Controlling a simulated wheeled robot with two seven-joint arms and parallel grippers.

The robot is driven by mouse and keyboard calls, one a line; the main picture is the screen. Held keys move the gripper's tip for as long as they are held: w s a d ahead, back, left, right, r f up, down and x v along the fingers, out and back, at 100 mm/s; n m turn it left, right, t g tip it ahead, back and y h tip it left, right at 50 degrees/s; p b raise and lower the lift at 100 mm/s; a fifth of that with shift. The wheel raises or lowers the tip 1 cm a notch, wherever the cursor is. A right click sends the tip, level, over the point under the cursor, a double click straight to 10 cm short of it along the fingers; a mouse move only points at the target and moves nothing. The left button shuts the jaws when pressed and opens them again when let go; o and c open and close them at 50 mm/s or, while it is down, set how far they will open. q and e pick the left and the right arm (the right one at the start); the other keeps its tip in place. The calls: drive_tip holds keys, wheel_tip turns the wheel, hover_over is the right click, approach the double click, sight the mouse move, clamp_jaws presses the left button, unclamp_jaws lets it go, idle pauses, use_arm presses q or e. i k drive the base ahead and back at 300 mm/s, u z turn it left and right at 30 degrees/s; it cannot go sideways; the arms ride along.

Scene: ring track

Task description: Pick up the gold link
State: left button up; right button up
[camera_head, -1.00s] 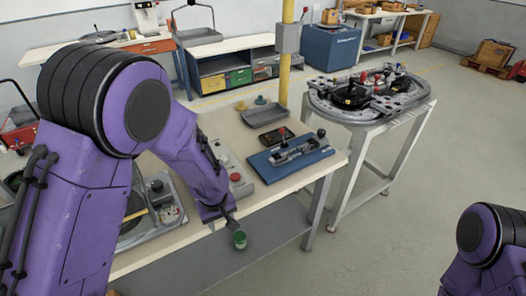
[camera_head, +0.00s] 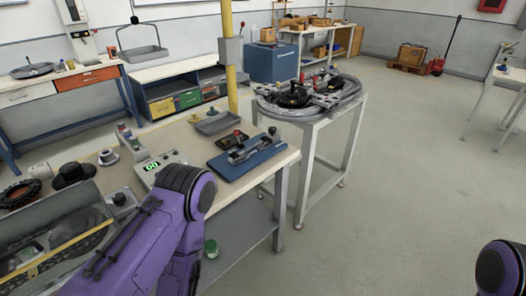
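I cannot make out a gold link for certain in this view. The ring track (camera_head: 310,98) stands on a metal-legged stand at the centre back, with dark and red parts on it too small to tell apart. My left arm rises from the lower left in front of the workbench, and its gripper is out of sight. Only a rounded piece of my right arm shows at the lower right corner, and its gripper is out of view.
The workbench (camera_head: 170,143) carries a blue board (camera_head: 246,158) with a metal fixture, a grey tray (camera_head: 217,122), a box with a green display (camera_head: 152,167) and a grey bin (camera_head: 48,239). Floor at right is clear.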

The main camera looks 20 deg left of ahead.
sight(226, 142)
drive_tip(key=z, duration=0.7)
drive_tip(key=k, duration=1)
drive_tip(key=z, duration=0.7)
drive_tip(key=i, duration=1.75)
drive_tip(key=u, duration=0.7)
drive_tip(key=i, duration=1.1)
drive_tip(key=u, duration=1.7)
drive_tip(key=i, duration=0.7)
drive_tip(key=u, duration=0.7)
